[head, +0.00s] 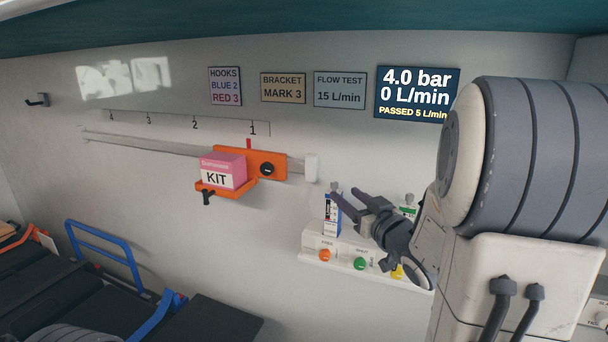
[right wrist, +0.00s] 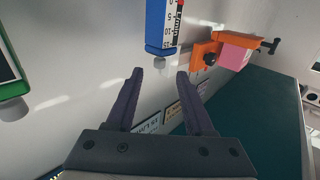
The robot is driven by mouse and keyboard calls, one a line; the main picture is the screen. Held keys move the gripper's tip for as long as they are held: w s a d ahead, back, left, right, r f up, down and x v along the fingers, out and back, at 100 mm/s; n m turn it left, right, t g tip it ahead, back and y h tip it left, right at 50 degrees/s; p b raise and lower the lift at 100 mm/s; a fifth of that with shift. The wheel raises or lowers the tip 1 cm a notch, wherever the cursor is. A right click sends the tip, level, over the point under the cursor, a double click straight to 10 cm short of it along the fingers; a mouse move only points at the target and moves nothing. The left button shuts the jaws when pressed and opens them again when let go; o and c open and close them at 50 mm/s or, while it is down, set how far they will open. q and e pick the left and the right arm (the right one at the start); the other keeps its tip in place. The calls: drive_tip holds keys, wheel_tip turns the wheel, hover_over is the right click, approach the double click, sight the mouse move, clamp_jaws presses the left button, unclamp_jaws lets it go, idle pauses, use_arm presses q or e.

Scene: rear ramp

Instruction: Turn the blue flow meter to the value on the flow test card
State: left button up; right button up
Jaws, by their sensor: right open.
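The blue flow meter (head: 332,218) stands on the white wall panel; in the right wrist view its blue-framed scale (right wrist: 162,22) appears upside down, with a grey knob (right wrist: 160,50) at its end. The flow test card (head: 340,90) on the wall reads 15 L/min. The dark display (head: 416,94) reads 4.0 bar, 0 L/min and PASSED 5 L/min. My right gripper (head: 347,195) is open and empty in front of the blue meter; in the right wrist view its fingers (right wrist: 158,75) point towards the knob, apart from it. My left gripper is out of view.
A green flow meter (head: 408,211) stands to the right, partly behind my right arm. The panel (head: 310,254) has coloured buttons below. An orange bracket (head: 267,163) with a pink KIT box (head: 222,170) sits on the wall rail at left. A blue-railed stretcher (head: 105,248) is lower left.

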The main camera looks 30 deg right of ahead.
sight(336, 187)
drive_tip(key=shift+w+r+p, duration=0.25)
drive_tip(key=shift+w+p, duration=0.55)
drive_tip(key=shift+p, duration=1.65)
drive_tip(key=w, duration=0.4)
drive_tip(key=shift+d+f+p, duration=0.1)
drive_tip(key=shift+f+p, duration=0.15)
drive_tip(key=shift+p, duration=0.05)
drive_tip(key=shift+w+d+f, duration=0.1)
drive_tip(key=shift+w, duration=0.5)
clamp_jaws()
